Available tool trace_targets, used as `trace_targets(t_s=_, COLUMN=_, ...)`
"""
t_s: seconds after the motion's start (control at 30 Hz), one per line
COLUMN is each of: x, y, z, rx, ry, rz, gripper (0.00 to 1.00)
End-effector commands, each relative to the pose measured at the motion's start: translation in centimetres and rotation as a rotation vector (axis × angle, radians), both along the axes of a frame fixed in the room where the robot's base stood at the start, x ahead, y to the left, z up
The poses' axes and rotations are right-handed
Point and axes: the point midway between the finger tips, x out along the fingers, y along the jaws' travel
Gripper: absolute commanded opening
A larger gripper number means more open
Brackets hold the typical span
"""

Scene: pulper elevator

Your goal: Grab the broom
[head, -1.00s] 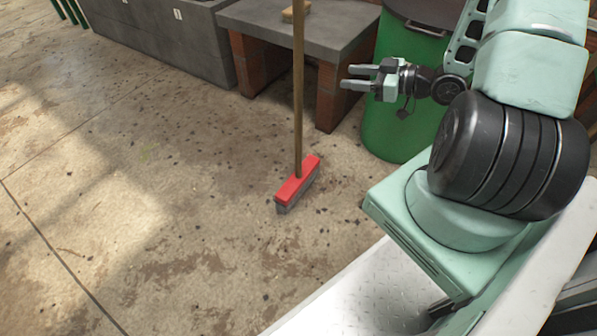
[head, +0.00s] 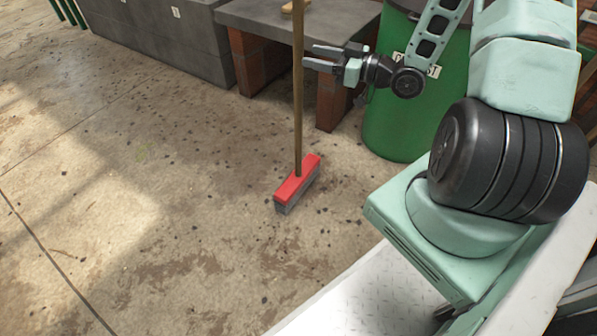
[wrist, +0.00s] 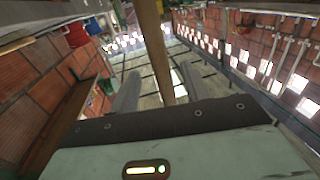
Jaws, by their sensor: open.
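The broom (head: 298,120) stands upright on the floor, with a long wooden handle and a red head (head: 298,184) with grey bristles. The top of its handle is out of the head view. My gripper (head: 306,57) is open, its fingers pointing left, with the tips right by the handle in the head view. In the wrist view the handle (wrist: 155,45) runs down from the top edge, between the two fingers of my gripper (wrist: 155,92) in the picture. I cannot tell whether the handle is fully inside the jaws or just ahead of them.
A grey-topped table (head: 330,22) on brick legs stands behind the broom. A green barrel (head: 400,125) stands to the right, behind my arm. A grey concrete block (head: 160,40) is at the back left. The floor at left and front is clear.

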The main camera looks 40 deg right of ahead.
Motion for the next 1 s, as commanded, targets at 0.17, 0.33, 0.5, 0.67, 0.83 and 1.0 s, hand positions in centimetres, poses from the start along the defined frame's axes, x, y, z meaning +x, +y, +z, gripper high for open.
trace_targets(t_s=0.17, x=1.6, y=1.1, z=-0.3, rx=-0.002, ry=-0.002, rz=0.004, gripper=0.47)
trace_targets(t_s=0.33, x=3.8, y=2.3, z=-0.2, rx=-0.001, ry=-0.003, rz=0.004, gripper=0.47)
trace_targets(t_s=0.5, x=4.5, y=2.7, z=0.0, rx=-0.001, ry=0.000, rz=0.001, gripper=0.47)
trace_targets(t_s=0.67, x=4.5, y=2.7, z=0.0, rx=0.000, ry=0.000, rz=0.000, gripper=0.47)
trace_targets(t_s=0.83, x=4.5, y=2.7, z=0.0, rx=0.000, ry=0.000, rz=0.000, gripper=0.05)
trace_targets(t_s=1.0, x=4.5, y=2.7, z=0.0, rx=0.000, ry=0.000, rz=0.001, gripper=0.00)
